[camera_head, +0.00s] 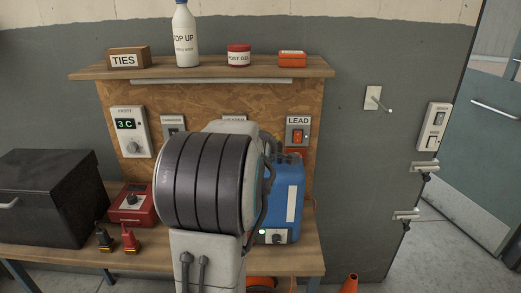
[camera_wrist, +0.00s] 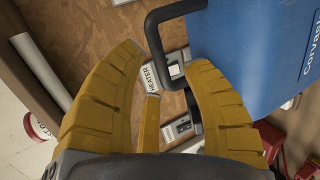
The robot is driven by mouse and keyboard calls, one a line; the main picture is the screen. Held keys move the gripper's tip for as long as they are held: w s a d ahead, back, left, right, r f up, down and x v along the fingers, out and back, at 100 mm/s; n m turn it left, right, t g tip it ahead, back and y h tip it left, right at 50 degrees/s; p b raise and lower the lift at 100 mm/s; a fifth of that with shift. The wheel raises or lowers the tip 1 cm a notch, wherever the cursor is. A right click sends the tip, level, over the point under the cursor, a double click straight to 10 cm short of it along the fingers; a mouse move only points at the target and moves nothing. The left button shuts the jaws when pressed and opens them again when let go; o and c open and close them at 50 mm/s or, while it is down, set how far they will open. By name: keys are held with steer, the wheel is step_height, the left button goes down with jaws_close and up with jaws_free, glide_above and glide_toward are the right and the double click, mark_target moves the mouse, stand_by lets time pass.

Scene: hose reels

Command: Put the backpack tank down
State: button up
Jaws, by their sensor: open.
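The backpack tank (camera_head: 285,200) is blue with a white label strip and a dial at its base. In the head view it appears to stand upright on the wooden bench (camera_head: 290,262), its left side hidden by my arm. In the wrist view the blue tank (camera_wrist: 250,45) fills the upper right, with a black handle (camera_wrist: 151,35) along its left side. The head view hides my gripper behind the arm.
A dark box (camera_head: 45,200) and a red switch unit (camera_head: 132,205) stand left on the bench. A shelf (camera_head: 200,68) with a bottle, tub and boxes hangs above the switch panel. An orange cone (camera_head: 349,284) is on the floor at right, near an open doorway.

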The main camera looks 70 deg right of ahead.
steer(key=b+v, duration=0.1)
steer(key=v, duration=0.8)
steer(key=shift+b, duration=0.4)
steer(key=shift+w+a+f, duration=0.1)
steer(key=w+a+f+m+t+y, duration=0.1)
steer(key=w+a+f+t+y, duration=0.15)
steer(key=w+a, duration=0.7)
steer(key=w+a+f+t+y, duration=0.1)
steer(key=w+a+f+y, duration=0.4)
steer(key=a, duration=0.7)
steer(key=s+a+f+m+g+y, duration=0.1)
steer(key=s+a+f+y, duration=0.1)
steer(key=a, duration=0.9)
steer(key=s+a+f+m+g+y, duration=0.1)
steer(key=s+a+f+y, duration=0.2)
steer(key=a, duration=0.8)
steer(key=shift+s+a+f, duration=0.4)
steer(key=shift+s+f, duration=0.45)
steer(key=shift+s, duration=0.1)
